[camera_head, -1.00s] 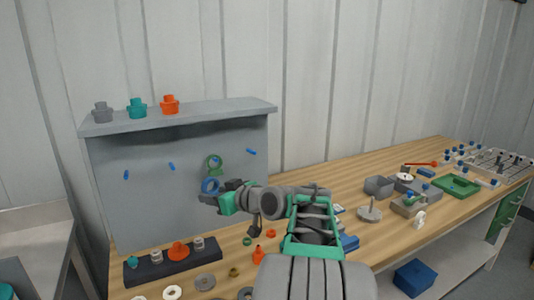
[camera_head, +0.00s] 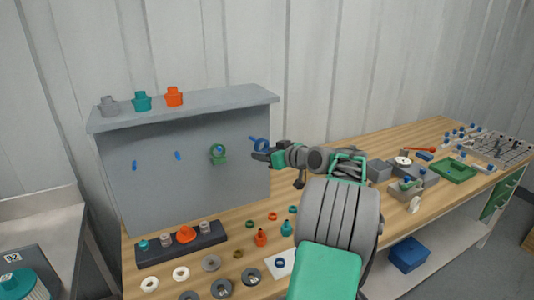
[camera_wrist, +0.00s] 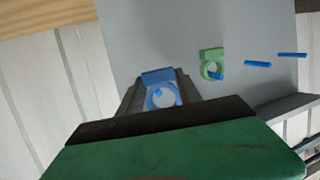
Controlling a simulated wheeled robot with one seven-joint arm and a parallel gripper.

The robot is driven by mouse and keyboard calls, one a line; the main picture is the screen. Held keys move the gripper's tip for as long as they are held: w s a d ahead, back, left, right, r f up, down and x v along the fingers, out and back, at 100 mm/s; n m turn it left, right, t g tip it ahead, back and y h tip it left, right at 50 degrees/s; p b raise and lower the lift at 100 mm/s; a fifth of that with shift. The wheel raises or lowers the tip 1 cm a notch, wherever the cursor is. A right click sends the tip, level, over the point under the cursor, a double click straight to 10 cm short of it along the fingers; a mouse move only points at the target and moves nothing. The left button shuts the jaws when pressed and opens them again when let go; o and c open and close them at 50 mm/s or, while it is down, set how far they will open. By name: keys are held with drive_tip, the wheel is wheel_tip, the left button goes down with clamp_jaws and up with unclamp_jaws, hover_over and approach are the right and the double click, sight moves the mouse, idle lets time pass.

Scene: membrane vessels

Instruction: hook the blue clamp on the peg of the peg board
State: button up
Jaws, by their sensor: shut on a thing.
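The blue clamp (camera_head: 265,146) is held in my gripper (camera_head: 264,157), which is shut on it in front of the right part of the grey peg board (camera_head: 205,175). In the wrist view the clamp (camera_wrist: 158,76) sits between the fingers of my gripper (camera_wrist: 160,84), its ring facing the board. A small blue peg tip (camera_wrist: 158,93) shows within the ring's opening; whether the ring is around the peg or only in line with it, I cannot tell. A green clamp (camera_head: 218,154) hangs on another peg. Two bare blue pegs (camera_head: 134,165) (camera_head: 178,155) are farther left.
Teal, orange and grey parts (camera_head: 142,101) stand on the board's top shelf. A dark block with parts (camera_head: 183,250) and several loose rings and parts (camera_head: 261,237) lie on the wooden table below. Boxes and trays (camera_head: 453,171) are at the right.

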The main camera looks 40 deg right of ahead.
drive_tip(key=shift+w+d+f+p, duration=0.25)
drive_tip(key=shift+w+d, duration=0.05)
drive_tip(key=shift+w, duration=0.75)
drive_tip(key=shift+w+d+f+p, duration=0.25)
drive_tip(key=shift+w+d, duration=0.1)
drive_tip(key=shift+w, duration=0.75)
drive_tip(key=shift+w+d+f+p, duration=0.25)
drive_tip(key=shift+w+d, duration=0.05)
drive_tip(key=shift+w, duration=0.75)
drive_tip(key=o, duration=1.5)
drive_tip(key=shift+c, duration=0.2)
